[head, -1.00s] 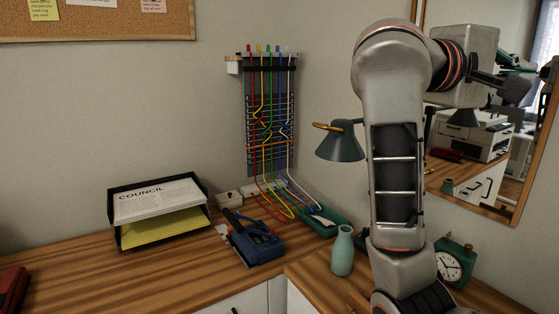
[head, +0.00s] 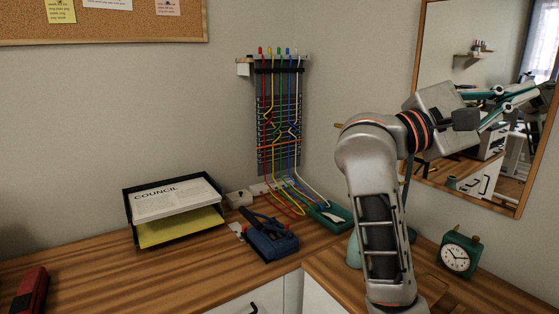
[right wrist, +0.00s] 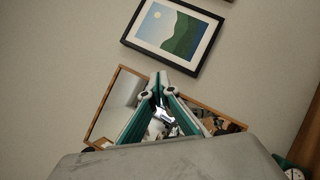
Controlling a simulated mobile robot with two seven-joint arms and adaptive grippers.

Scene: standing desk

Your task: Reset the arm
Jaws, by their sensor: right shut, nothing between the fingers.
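My right arm rises from the bottom of the head view in front of the desk, with its elbow bent. My right gripper (head: 536,93) reaches out to the right, in front of the wall mirror. In the right wrist view its teal-sided fingers converge and the fingertips (right wrist: 155,82) are together, with nothing held between them. The gripper is raised clear of the desk. My left gripper is not in view.
The wooden desk (head: 90,268) holds a paper tray (head: 135,235), a blue device (head: 272,240), a green clock (head: 458,253) and a vase (head: 353,250) partly behind my arm. Cables hang on a wall panel (head: 262,120). The mirror (head: 450,40) and a framed picture (right wrist: 172,35) hang on walls.

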